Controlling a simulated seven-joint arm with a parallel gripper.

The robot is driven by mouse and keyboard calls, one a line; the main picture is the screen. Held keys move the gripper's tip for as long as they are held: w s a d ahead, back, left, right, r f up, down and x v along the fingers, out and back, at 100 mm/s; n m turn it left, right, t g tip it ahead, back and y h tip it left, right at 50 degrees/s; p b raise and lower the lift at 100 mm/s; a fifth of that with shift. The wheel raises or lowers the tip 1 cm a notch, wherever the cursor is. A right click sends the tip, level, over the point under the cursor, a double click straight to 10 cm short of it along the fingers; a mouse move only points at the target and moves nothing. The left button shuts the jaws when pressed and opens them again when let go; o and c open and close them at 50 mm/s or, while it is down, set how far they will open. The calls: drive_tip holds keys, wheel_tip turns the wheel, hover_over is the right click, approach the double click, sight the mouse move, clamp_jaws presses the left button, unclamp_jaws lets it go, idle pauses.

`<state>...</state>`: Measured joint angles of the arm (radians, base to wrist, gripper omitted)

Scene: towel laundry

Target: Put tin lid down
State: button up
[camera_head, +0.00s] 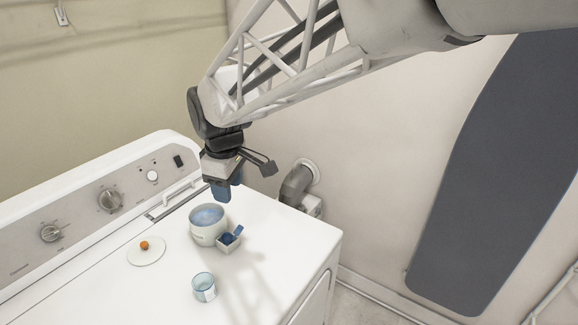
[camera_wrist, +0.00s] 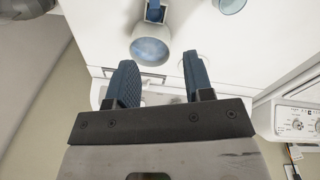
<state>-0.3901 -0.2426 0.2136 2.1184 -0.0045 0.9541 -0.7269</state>
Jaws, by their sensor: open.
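The tin lid (camera_head: 146,251), a pale round disc with an orange-brown knob (camera_head: 144,245), lies flat on the white machine top, left of the tin. My gripper (camera_head: 221,193) is above and slightly behind the tin, apart from the lid. In the wrist view my gripper (camera_wrist: 159,60) has its two blue fingers spread with nothing between them.
A small blue box-like scoop (camera_head: 229,240) is beside the tin on its right. A clear bluish cup (camera_head: 204,287) stands nearer the front. The control panel (camera_head: 110,201) rises along the machine's back. A grey ironing board (camera_head: 490,170) is at the right wall.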

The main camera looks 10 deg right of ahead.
drive_tip(key=s+d+m+t, duration=0.1)
drive_tip(key=s+d+m, duration=1.2)
drive_tip(key=s+d, duration=0.7)
drive_tip(key=shift+s+d+f+h, duration=0.3)
drive_tip(key=shift+d+f, duration=0.15)
